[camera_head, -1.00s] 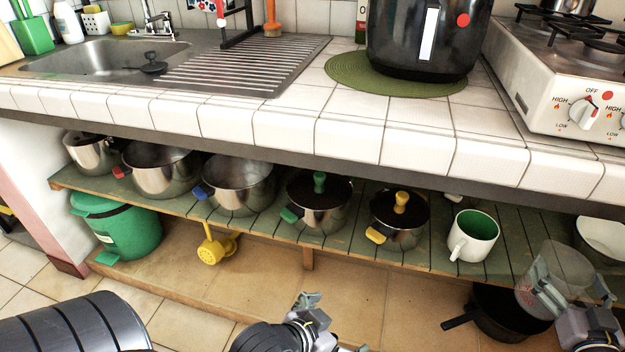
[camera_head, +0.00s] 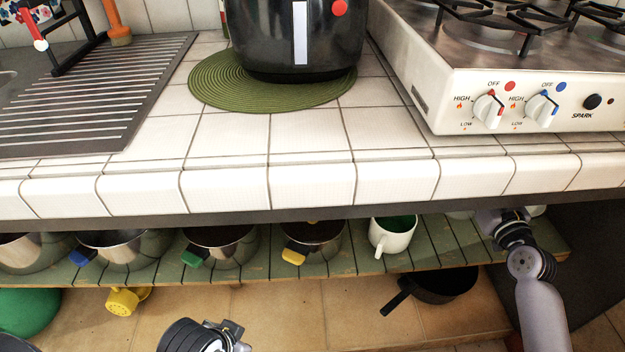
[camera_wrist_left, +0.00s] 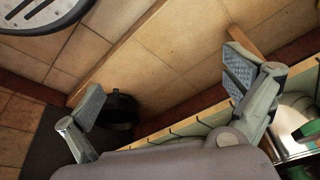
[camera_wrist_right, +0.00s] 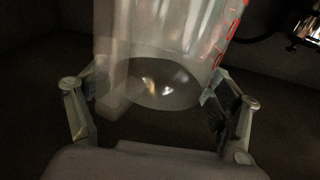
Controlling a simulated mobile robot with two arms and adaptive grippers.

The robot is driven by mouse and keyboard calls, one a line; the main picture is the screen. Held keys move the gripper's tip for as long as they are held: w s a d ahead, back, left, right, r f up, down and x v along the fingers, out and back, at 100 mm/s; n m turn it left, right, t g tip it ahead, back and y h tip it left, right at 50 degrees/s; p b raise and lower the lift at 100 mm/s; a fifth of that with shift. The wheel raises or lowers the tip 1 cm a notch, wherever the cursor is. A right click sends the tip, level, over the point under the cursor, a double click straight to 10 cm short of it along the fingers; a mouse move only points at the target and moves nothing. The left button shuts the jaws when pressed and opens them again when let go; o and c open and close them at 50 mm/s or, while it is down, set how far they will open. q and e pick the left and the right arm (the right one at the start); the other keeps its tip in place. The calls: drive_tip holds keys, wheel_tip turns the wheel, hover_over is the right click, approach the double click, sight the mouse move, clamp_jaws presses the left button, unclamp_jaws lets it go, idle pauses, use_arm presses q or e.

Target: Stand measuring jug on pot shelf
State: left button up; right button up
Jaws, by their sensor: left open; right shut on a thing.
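The measuring jug (camera_wrist_right: 165,45) is clear plastic with red markings. In the right wrist view it stands between the two fingers of my right gripper (camera_wrist_right: 152,105), which is shut on it. In the head view my right arm reaches in under the counter at the right end of the pot shelf (camera_head: 345,263), a green slatted board. The counter edge hides most of that gripper, and I cannot make out the jug there. My left gripper (camera_wrist_left: 165,95) is open and empty, low in front of the shelf; its tip shows at the bottom of the head view (camera_head: 232,335).
A white mug (camera_head: 393,236) with a green inside stands on the shelf, left of my right arm. Several pots, one with a yellow handle (camera_head: 294,256), line the shelf further left. A black pan (camera_head: 442,286) is below. The tiled counter (camera_head: 400,185) overhangs the shelf.

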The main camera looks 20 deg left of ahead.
sight(467, 216)
drive_tip(key=f, duration=0.1)
drive_tip(key=f+b, duration=0.2)
drive_tip(key=shift+s+d+f, duration=0.1)
drive_tip(key=shift+s+f, duration=0.15)
use_arm(q)
drive_tip(key=w+d+r+t+h+b, duration=0.1)
drive_tip(key=w+d+r+t, duration=0.3)
drive_tip(key=w, duration=0.3)
drive_tip(key=w+d+r+t+h+b, duration=0.1)
drive_tip(key=w+r+t, duration=0.35)
drive_tip(key=w, duration=0.25)
use_arm(e)
wheel_tip(467, 216, down, 2)
drive_tip(key=shift+f, duration=0.45)
wheel_tip(467, 216, down, 3)
drive_tip(key=shift+f+b, duration=0.15)
drive_tip(key=shift+b, duration=0.8)
use_arm(q)
wheel_tip(467, 216, up, 11)
drive_tip(key=w+d+t+h, duration=0.2)
drive_tip(key=t, duration=0.5)
drive_tip(key=shift+w+d+f+m+h, duration=0.2)
drive_tip(key=shift+w+m+h, duration=0.1)
drive_tip(key=shift+m, duration=0.1)
drive_tip(key=shift+r, duration=0.15)
